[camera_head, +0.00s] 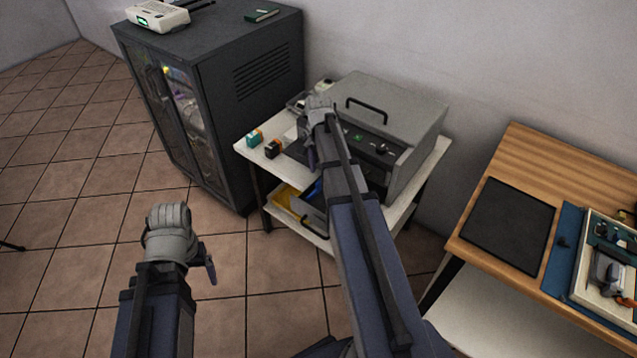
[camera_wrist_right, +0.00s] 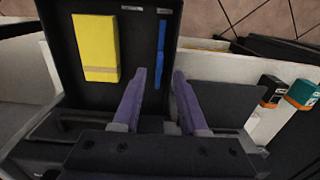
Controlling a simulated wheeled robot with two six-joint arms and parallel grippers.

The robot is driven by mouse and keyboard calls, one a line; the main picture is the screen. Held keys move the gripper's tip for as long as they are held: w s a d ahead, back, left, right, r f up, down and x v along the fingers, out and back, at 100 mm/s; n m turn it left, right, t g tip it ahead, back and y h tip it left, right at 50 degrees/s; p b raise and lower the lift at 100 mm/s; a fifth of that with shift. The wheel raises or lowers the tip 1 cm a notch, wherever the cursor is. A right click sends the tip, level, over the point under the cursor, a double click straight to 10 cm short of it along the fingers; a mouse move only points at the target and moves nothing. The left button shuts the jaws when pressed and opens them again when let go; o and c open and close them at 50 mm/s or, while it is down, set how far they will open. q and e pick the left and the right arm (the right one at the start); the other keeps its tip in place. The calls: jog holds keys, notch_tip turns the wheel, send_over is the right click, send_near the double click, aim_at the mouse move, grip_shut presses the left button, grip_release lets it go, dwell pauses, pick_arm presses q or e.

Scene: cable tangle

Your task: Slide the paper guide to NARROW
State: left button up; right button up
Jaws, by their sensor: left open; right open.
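A dark tray (camera_wrist_right: 75,40) fills the upper left of the right wrist view. It holds a yellow block (camera_wrist_right: 95,48) and a narrow blue bar (camera_wrist_right: 161,38) standing beside a slot. The blue bar may be the paper guide; I cannot read any NARROW mark. In the head view the tray (camera_head: 313,218) shows below the table top, partly hidden by my right arm. My right gripper (camera_wrist_right: 160,80) is open and empty, apart from the blue bar, its fingers pointing toward the tray. My left gripper (camera_head: 211,272) is open over the floor, well away from the tray.
A grey printer (camera_head: 410,112) with a black handle stands on the white table. A teal cartridge (camera_head: 254,138) and a black-and-orange cartridge (camera_head: 273,149) sit at its front left. A dark cabinet (camera_head: 225,90) stands left; a wooden bench (camera_head: 540,160) is right.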

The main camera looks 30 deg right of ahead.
aim_at(319, 181)
notch_tip(319, 181, down, 4)
jog(key=b, duration=0.3)
jog(key=shift+f, duration=0.15)
jog(key=shift+c, duration=0.2)
grip_shut()
dwell(1.0)
